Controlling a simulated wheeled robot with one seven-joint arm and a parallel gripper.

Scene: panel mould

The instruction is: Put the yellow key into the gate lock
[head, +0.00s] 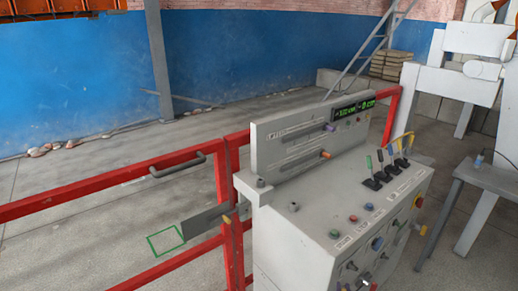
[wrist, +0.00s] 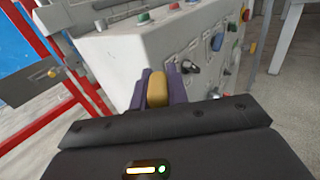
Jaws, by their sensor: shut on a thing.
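My gripper (wrist: 158,80) shows in the wrist view, its purple fingers shut on the yellow key (wrist: 157,92). Only the key's rounded yellow end shows; the rest is hidden. The gripper is in front of the control console, apart from the gate. The gate lock appears to be the grey plate (head: 203,215) with a small yellow-brown piece (head: 227,219) by the red gate post in the head view. The plate also shows at the left of the wrist view (wrist: 25,86). The keyhole is too small to make out. My gripper is not visible in the head view.
The grey console (head: 300,235) carries knobs, buttons and several coloured levers (head: 385,165). Red rails (head: 110,180) with a dark handle (head: 178,166) run left. A green outline (head: 166,240) marks the floor. A grey table (head: 490,180) stands right. Floor beyond the rails is mostly clear.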

